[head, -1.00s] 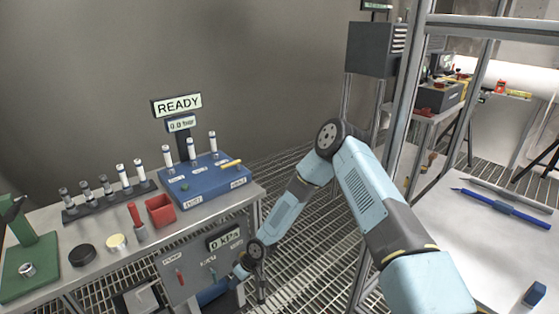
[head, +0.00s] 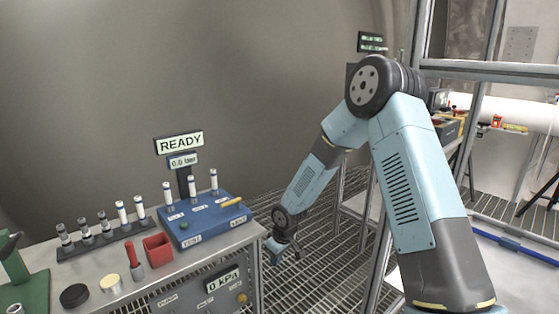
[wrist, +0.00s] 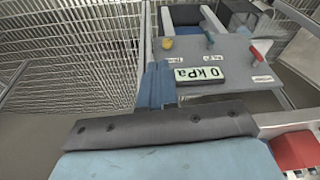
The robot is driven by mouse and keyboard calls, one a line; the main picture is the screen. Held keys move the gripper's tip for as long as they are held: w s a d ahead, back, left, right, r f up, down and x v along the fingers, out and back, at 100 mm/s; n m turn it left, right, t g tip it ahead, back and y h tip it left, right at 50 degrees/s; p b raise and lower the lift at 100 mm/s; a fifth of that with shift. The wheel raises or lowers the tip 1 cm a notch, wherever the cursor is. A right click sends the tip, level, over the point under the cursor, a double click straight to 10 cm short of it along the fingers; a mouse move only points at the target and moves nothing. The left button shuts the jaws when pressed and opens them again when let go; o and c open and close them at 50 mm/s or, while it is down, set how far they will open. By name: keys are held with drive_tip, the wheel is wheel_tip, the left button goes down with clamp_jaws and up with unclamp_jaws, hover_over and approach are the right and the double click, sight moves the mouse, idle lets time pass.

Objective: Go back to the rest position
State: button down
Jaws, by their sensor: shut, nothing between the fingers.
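My gripper (head: 283,249) hangs at the end of my bent blue arm, just right of the workbench's front right corner in the head view. It is empty, and its blue fingers are together in the wrist view (wrist: 157,86). Beyond the fingers, the wrist view shows the grey pump panel (wrist: 230,62) with its "0 kPa" display (wrist: 200,75), a yellow knob, a blue lever and a red lever. The gripper appears apart from the panel and bench.
The workbench (head: 215,258) on the left carries a blue test block (head: 205,222), a rack of vials (head: 100,238) and a red bin (head: 157,247). A steel frame (head: 424,30) stands at right beside my arm. Grated floor (head: 330,232) lies open between them.

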drive_tip(key=s+d+r+m+t+h, duration=0.1)
drive_tip(key=s+d+r+m, duration=0.15)
drive_tip(key=d+r, duration=0.5)
drive_tip(key=s+d+r+m+t+h, duration=0.1)
drive_tip(key=s+d+r, duration=0.3)
drive_tip(key=r, duration=0.7)
drive_tip(key=s+d+r+m+t+h, duration=0.1)
drive_tip(key=s+d+r, duration=0.3)
drive_tip(key=r, duration=0.5)
drive_tip(key=s+d+r+m, duration=0.1)
drive_tip(key=s+d+r, duration=0.2)
drive_tip(key=s, duration=0.4)
drive_tip(key=s+d+r+m, duration=0.2)
drive_tip(key=s+d+r, duration=0.1)
drive_tip(key=s, duration=0.4)
drive_tip(key=s+d+r+m+t, duration=0.1)
drive_tip(key=s+d+r+m, duration=0.1)
drive_tip(key=s+r, duration=0.3)
drive_tip(key=shift+s+d+r+y, duration=0.4)
drive_tip(key=shift+s+d, duration=0.1)
drive_tip(key=shift+s, duration=0.65)
